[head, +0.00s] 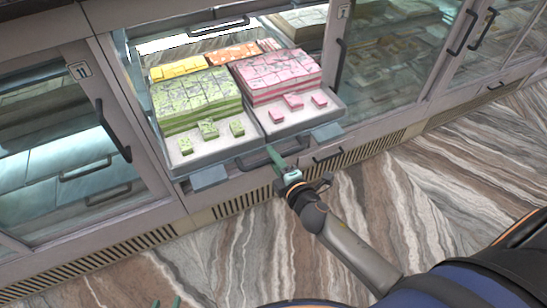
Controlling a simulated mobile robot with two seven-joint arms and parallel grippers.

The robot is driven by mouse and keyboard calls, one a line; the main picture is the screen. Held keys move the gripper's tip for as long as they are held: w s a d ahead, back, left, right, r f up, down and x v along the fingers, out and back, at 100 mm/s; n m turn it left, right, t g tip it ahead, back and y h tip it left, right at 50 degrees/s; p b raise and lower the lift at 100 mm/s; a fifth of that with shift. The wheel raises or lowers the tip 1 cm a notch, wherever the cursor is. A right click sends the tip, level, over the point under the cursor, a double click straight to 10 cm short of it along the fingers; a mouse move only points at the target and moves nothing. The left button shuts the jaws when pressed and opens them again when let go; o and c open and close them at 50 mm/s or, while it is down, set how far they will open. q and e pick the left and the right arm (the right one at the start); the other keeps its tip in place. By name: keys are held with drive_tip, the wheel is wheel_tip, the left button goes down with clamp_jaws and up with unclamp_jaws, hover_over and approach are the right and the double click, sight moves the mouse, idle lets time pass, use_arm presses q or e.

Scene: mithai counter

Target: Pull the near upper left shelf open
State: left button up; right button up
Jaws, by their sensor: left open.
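The upper shelf (205,157) in the middle bay of the counter carries green, pink, yellow and orange sweets. Its front edge sticks out past the cabinet frame. A dark bar handle (252,161) runs along its front. My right gripper (283,165) is at the right part of this handle, with a teal finger against or just in front of it. The other finger is not clear, so I cannot tell whether it grips the bar. Only the teal fingertips of my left gripper (166,302) show at the bottom edge, apart, over the floor and away from the shelf.
A glass door with a dark handle (112,132) covers the left bay, with shelves behind it. More glass-fronted bays (385,60) with handles continue at the right. A slotted vent strip (240,202) runs along the base. The striped floor (220,255) in front is clear.

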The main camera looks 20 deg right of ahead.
drive_tip(key=shift+o, duration=1.2)
use_arm(q)
drive_tip(key=shift+w+d+f+b, duration=0.1)
drive_tip(key=shift+w+d+b, duration=0.1)
drive_tip(key=shift+d+b, duration=0.25)
use_arm(e)
drive_tip(key=v, duration=1.2)
drive_tip(key=shift+s, duration=0.3)
use_arm(q)
drive_tip(key=shift+a+f, duration=0.15)
